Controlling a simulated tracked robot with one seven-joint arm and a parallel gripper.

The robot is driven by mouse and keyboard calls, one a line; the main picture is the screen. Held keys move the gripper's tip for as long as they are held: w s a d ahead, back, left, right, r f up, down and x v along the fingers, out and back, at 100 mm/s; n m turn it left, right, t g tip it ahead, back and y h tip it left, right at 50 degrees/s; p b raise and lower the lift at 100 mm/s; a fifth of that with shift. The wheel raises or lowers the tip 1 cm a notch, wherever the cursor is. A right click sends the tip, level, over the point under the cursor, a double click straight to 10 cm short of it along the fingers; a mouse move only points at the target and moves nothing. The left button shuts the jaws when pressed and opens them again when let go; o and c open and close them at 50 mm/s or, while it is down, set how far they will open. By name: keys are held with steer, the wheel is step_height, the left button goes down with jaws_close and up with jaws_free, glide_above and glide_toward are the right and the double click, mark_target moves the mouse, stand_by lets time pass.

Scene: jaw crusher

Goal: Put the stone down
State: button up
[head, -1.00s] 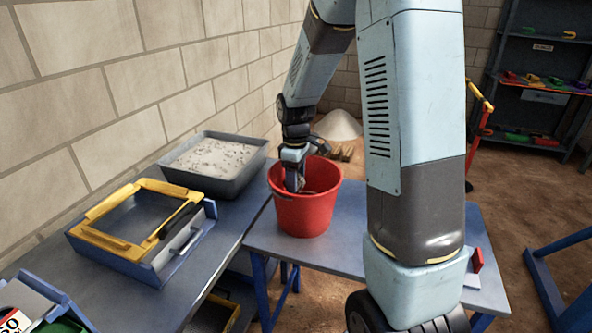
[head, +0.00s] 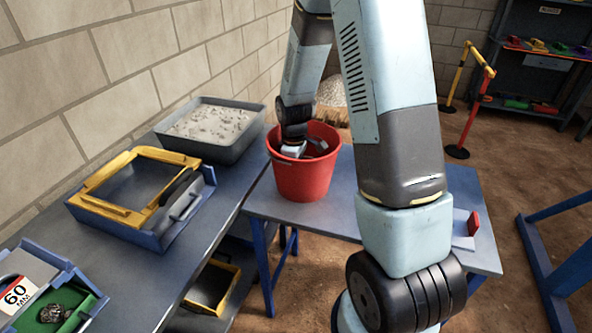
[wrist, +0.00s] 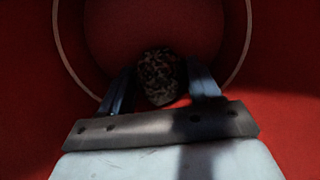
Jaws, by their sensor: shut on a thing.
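A red bucket (head: 303,178) stands on the blue-grey table in the middle of the head view. My arm reaches down into it, and the bucket's wall hides my fingers in that view. In the wrist view, my gripper (wrist: 160,88) is inside the red bucket and is shut on a dark, rough stone (wrist: 159,72). The stone sits between the two fingers. The wrist view is dim, and I cannot tell whether the stone touches the bucket's bottom.
A grey tub of pale gravel (head: 240,140) and a yellow-framed blue tray (head: 150,236) stand on the left bench. A green-lined tray marked 60 (head: 84,304) holds another stone (head: 52,313). Bare table surface (head: 345,215) lies right of the bucket.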

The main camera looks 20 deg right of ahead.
steer(key=o, duration=1.5)
steer(key=shift+c, duration=0.2)
steer(key=shift+r, duration=0.1)
step_height(320, 180, up, 12)
steer(key=s+d+r+m+t, duration=0.1)
steer(key=s+r+m+t, duration=0.3)
steer(key=s+r, duration=0.8)
steer(key=s+r+m+t, duration=0.1)
steer(key=s+r+m, duration=0.2)
steer(key=s, duration=0.3)
steer(key=s+d+r+m, duration=0.1)
steer(key=s+r+m, duration=0.2)
steer(key=s+r, duration=0.2)
steer(key=shift+s+d+m+t, duration=0.15)
steer(key=shift+s+m+t, duration=0.25)
steer(key=shift+s, duration=0.35)
steer(key=shift+r, duration=0.1)
